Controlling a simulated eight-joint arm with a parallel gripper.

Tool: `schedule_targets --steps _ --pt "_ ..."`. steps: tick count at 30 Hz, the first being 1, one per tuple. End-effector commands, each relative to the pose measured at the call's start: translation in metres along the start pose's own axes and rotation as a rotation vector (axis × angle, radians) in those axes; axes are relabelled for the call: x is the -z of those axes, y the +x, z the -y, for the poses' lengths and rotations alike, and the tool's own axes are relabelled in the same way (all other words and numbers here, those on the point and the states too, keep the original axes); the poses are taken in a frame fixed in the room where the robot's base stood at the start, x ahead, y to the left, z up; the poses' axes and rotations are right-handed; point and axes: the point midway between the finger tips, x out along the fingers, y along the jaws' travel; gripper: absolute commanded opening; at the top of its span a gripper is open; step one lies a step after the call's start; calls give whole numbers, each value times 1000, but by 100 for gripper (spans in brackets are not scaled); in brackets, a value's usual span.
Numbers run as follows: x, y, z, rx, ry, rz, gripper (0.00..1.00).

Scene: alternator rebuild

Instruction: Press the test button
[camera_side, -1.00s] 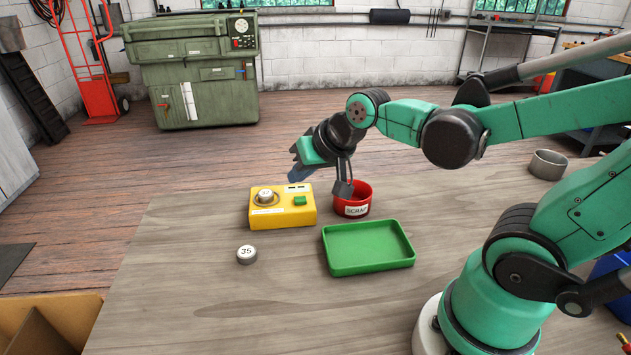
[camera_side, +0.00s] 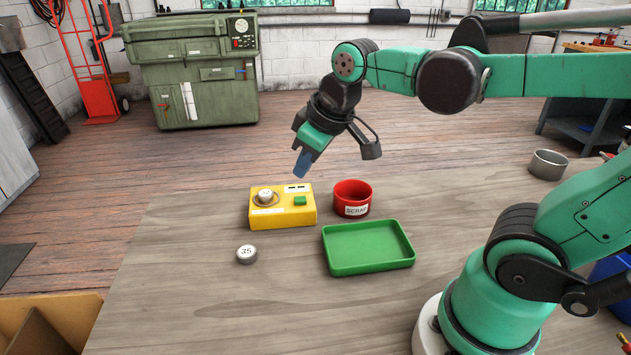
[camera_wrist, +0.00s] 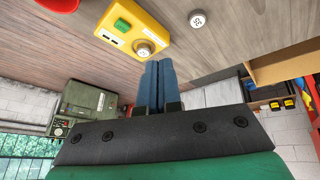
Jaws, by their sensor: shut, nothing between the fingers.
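The yellow tester box (camera_side: 283,213) stands on the table, with a green test button (camera_side: 300,201) on the right of its top. A round silver part (camera_side: 265,195) sits in the ring on the left of its top. My gripper (camera_side: 302,170) is shut and empty, its blue fingers pointing down, above the box and apart from the button. In the wrist view the closed fingers (camera_wrist: 159,85) show below the box (camera_wrist: 132,32), and the green button (camera_wrist: 122,25) is in clear sight. The small print on the box is too small to read.
A red cup marked SCRAP (camera_side: 352,199) stands right of the box. A green tray (camera_side: 368,265) lies in front of the cup. A loose silver part marked 35 (camera_side: 246,254) lies front left of the box. A grey metal ring (camera_side: 548,165) stands far right. The table's front left is clear.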

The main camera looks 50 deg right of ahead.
Motion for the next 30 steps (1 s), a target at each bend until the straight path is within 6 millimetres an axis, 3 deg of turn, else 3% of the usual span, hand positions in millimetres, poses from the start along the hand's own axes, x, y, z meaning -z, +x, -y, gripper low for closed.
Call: schedule_targets --steps 6,15,30 --pt "32 -3 -34 49 -230 181 0" --pt "55 6 -73 187 -489 354 0" --pt "58 11 -85 249 -574 399 0"
